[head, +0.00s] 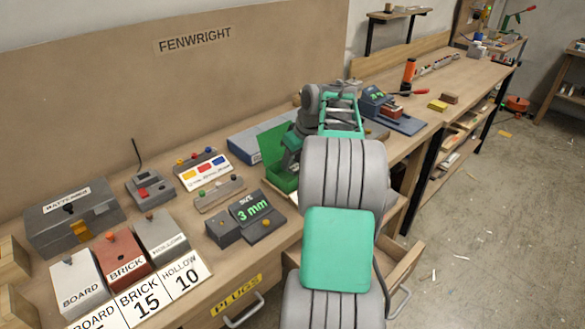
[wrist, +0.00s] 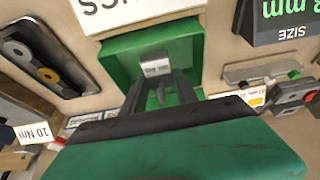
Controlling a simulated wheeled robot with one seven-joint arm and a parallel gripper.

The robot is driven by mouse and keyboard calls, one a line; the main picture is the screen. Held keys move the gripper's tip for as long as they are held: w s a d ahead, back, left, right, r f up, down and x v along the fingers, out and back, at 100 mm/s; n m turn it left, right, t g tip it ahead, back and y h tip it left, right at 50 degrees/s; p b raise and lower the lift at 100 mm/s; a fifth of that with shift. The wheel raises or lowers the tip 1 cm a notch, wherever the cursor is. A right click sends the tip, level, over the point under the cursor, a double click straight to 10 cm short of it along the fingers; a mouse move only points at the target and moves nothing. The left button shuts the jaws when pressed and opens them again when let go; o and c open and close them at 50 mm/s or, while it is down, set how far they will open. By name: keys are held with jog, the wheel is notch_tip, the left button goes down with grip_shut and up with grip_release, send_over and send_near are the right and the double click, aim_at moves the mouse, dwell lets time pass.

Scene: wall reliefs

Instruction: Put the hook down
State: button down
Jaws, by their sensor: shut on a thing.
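In the wrist view my gripper (wrist: 160,88) is shut on a small grey hook (wrist: 156,66), mostly hidden between the dark fingers. The hook shows over the inside of an open green box (wrist: 118,48); I cannot tell whether it touches the bottom. In the head view the green box (head: 281,178) stands open on the bench, its lid raised. My gripper is at the box there, largely hidden by my arm, and the hook cannot be made out.
The SIZE 3 mm display (head: 252,210) and a bar with coloured knobs (head: 219,194) stand left of the box. A dark tray with rings (wrist: 42,66) lies beside it in the wrist view. An open drawer (head: 398,262) sticks out below the bench.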

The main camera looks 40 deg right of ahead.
aim_at(295, 164)
jog(key=shift+w+d+f, duration=0.1)
jog(key=shift+f, duration=1.85)
jog(key=c, duration=0.9)
grip_release()
jog(key=shift+c, duration=0.2)
